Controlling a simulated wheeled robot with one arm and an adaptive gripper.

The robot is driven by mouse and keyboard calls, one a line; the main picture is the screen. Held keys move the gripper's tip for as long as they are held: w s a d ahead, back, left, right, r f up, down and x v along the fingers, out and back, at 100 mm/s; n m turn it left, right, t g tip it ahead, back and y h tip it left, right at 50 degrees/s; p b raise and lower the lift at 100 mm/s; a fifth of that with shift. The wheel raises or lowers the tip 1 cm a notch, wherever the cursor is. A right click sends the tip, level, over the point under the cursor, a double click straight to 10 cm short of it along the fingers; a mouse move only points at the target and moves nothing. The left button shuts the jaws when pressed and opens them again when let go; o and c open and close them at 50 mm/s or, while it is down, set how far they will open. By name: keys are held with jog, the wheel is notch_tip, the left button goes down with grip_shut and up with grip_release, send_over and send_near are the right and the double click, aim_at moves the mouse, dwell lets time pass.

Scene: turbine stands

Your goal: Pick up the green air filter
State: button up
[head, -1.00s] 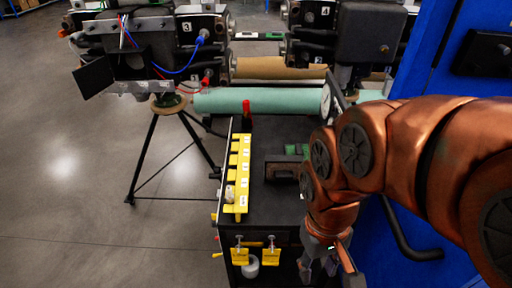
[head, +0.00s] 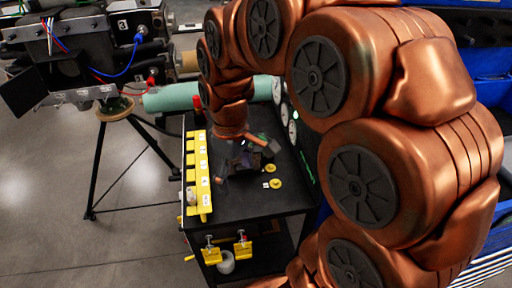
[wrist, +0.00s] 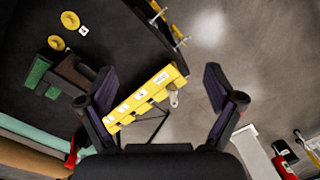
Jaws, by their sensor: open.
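A green block (wrist: 37,72), which fits the green air filter, lies on the black cart top at the left of the wrist view. A dark brown block (wrist: 74,72) lies close beside it. In the head view my gripper and arm hide the green block. My gripper (head: 245,160) is over the cart top. In the wrist view my gripper (wrist: 157,82) is open with nothing between its fingers. The green block is left of the left finger, outside the jaws.
A yellow labelled strip (head: 198,170) runs along the cart's left edge. Two yellow round pieces (head: 276,183) lie on the cart top (head: 245,203). A teal roll (head: 165,98) is behind. A tripod (head: 98,160) stands left, with open floor around it.

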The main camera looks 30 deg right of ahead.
jog(key=w+d+f+n, duration=0.2)
jog(key=w+d, duration=0.4)
jog(key=w, duration=0.1)
jog(key=w+d+f+n, duration=0.3)
jog(key=w+d, duration=0.4)
jog(key=w, duration=0.1)
jog(key=w+d+f+n+t, duration=0.1)
jog(key=w+d+f+n, duration=0.1)
jog(key=w+d, duration=0.5)
jog(key=shift+w+f+n, duration=0.2)
jog(key=shift+f+n, duration=0.1)
jog(key=shift+n, duration=0.1)
jog(key=shift+w+d+f+p, duration=0.1)
jog(key=shift+d+f+p, duration=0.15)
jog(key=shift+f+p, duration=0.1)
jog(key=shift+f, duration=0.35)
jog(key=shift+s+f+p, duration=0.25)
jog(key=shift+f+p, duration=0.45)
jog(key=shift+f, duration=0.85)
jog(key=shift+s+f+p, duration=0.2)
jog(key=shift+f+p, duration=0.45)
jog(key=shift+f, duration=1.15)
grip_shut()
